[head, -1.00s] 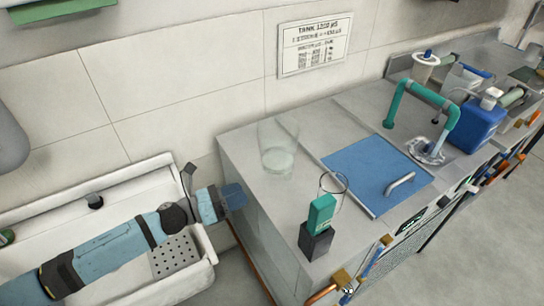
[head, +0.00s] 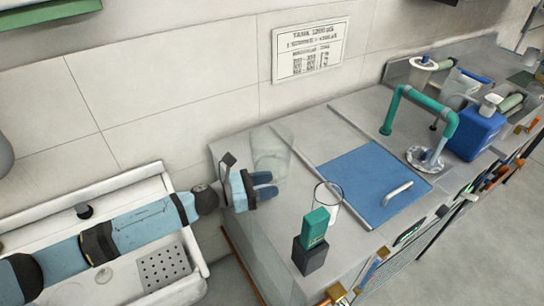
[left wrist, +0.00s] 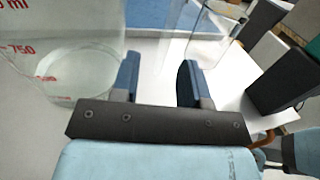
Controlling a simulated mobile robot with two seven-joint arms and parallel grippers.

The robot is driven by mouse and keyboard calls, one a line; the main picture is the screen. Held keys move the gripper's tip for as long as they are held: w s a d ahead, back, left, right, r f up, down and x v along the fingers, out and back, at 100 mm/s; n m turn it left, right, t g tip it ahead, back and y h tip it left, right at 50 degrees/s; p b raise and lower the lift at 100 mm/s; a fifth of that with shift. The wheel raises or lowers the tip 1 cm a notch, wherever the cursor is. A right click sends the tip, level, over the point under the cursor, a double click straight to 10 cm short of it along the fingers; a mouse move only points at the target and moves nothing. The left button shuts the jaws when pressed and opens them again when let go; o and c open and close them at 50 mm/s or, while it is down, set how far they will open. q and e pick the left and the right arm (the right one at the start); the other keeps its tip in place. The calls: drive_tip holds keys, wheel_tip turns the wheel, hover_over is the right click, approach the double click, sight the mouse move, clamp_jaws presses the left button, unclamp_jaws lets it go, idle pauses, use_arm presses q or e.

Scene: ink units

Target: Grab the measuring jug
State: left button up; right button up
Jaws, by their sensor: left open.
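The measuring jug (head: 270,150) is large and clear and stands upright on the grey counter near its left end, close to the wall. In the left wrist view the jug (left wrist: 55,65), with red volume marks, fills the left side. My left gripper (head: 268,185) is open and empty, just in front of the jug in the head view. In the left wrist view its blue fingers (left wrist: 158,80) point over the counter, with the jug to the left of the gap. I cannot tell whether the left finger touches the jug. My right gripper is not in view.
A smaller clear glass (head: 328,198) stands to the right of my fingers, beside a dark block with a green top (head: 312,240). A blue panel with a handle (head: 365,180), a green tap (head: 420,100) and a blue bottle (head: 477,135) lie further right. A white sink (head: 190,275) is at left.

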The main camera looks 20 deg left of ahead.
sight(282, 188)
use_arm(q)
drive_tip(key=x, duration=0.4)
drive_tip(key=shift+d+r+p, duration=0.1)
drive_tip(key=shift+d+p, duration=0.05)
drive_tip(key=shift+p, duration=0.15)
drive_tip(key=shift+s, duration=0.15)
clamp_jaws()
